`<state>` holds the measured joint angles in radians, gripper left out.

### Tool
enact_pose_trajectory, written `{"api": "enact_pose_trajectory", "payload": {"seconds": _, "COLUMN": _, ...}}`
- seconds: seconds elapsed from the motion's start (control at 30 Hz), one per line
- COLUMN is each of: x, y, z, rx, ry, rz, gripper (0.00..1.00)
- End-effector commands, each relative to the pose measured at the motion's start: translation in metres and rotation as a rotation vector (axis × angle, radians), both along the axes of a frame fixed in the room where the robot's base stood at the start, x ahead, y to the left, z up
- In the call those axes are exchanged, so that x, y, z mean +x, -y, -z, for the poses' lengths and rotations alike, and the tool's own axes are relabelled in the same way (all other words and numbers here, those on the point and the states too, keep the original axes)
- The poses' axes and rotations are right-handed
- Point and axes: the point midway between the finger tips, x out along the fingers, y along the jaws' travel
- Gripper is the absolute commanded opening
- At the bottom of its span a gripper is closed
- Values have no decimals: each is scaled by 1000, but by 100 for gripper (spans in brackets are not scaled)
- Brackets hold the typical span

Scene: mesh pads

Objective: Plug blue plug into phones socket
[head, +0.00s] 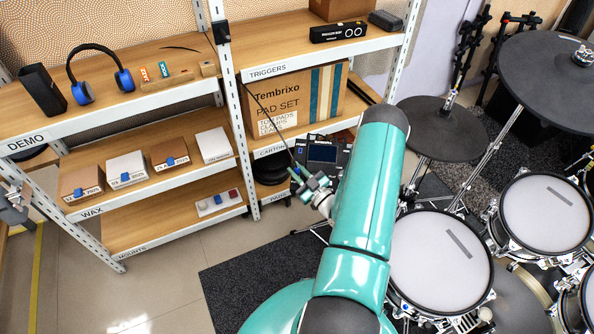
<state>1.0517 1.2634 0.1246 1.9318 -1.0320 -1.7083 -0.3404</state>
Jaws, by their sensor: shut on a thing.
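My gripper (300,172) is small in the head view, left of my teal arm and in front of the drum module. It is shut on the blue plug, which is mostly hidden between the fingers. The phones socket cannot be made out. I cannot tell whether the plug touches the module.
White-framed shelves (180,92) hold headphones (98,72), small boxes and a pad set carton (292,97) at the left and back. A drum pad (441,262), other pads and cymbals on stands fill the right. Tiled floor (165,270) is clear at the lower left.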

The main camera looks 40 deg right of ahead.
Motion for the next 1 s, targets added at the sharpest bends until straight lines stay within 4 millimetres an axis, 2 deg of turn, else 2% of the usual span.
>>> {"api": "enact_pose_trajectory", "payload": {"seconds": 0.17, "x": 1, "y": 1, "z": 4, "rx": -1, "ry": 0, "rz": 0, "gripper": 0}}
{"api": "enact_pose_trajectory", "payload": {"seconds": 0.2, "x": 1, "y": 1, "z": 4, "rx": -1, "ry": 0, "rz": 0, "gripper": 22}}
{"api": "enact_pose_trajectory", "payload": {"seconds": 0.3, "x": 1, "y": 1, "z": 4, "rx": -1, "ry": 0, "rz": 0, "gripper": 41}}
{"api": "enact_pose_trajectory", "payload": {"seconds": 0.33, "x": 1, "y": 1, "z": 4, "rx": -1, "ry": 0, "rz": 0, "gripper": 43}}
{"api": "enact_pose_trajectory", "payload": {"seconds": 0.6, "x": 0, "y": 1, "z": 4, "rx": 0, "ry": -1, "rz": 0, "gripper": 43}}
{"api": "enact_pose_trajectory", "payload": {"seconds": 0.73, "x": -8, "y": 1, "z": 7, "rx": 0, "ry": -3, "rz": 1, "gripper": 43}}
{"api": "enact_pose_trajectory", "payload": {"seconds": 0.87, "x": -28, "y": 1, "z": 11, "rx": 2, "ry": -3, "rz": 3, "gripper": 43}}
{"api": "enact_pose_trajectory", "payload": {"seconds": 1.0, "x": -58, "y": 1, "z": 17, "rx": 3, "ry": -2, "rz": 2, "gripper": 43}}
